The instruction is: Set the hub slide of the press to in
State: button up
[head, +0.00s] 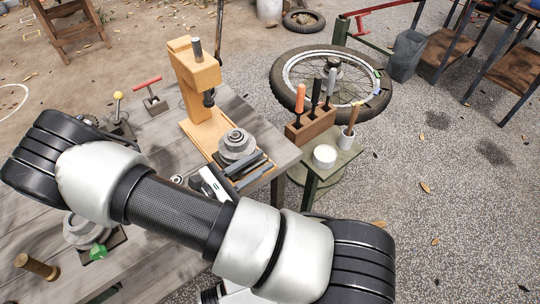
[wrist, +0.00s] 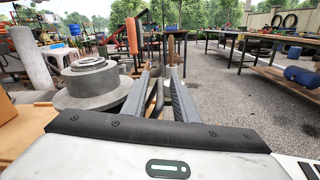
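The yellow-orange press (head: 194,75) stands on the wooden bench. Its hub slide (head: 238,146) carries a round grey stepped hub and sits at the front right end of the press base, out from the column. My gripper (head: 259,166) is low beside the hub, on its near right side, with its two fingers apart. In the wrist view the hub (wrist: 90,80) is left of my gripper (wrist: 162,75). A thin dark bent bar (wrist: 154,95) shows between the fingers; whether they touch it I cannot tell. My arm hides part of the bench.
A wooden block with several upright tools (head: 312,122) and a white round tub (head: 325,155) stand on a small green table to the right. A wheel (head: 285,85) lies behind. A red-handled lever (head: 149,90) and a yellow-knobbed lever (head: 118,97) are left of the press.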

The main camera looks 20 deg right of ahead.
aim_at(265, 160)
jog(key=shift+x, duration=2.1)
grip_shut()
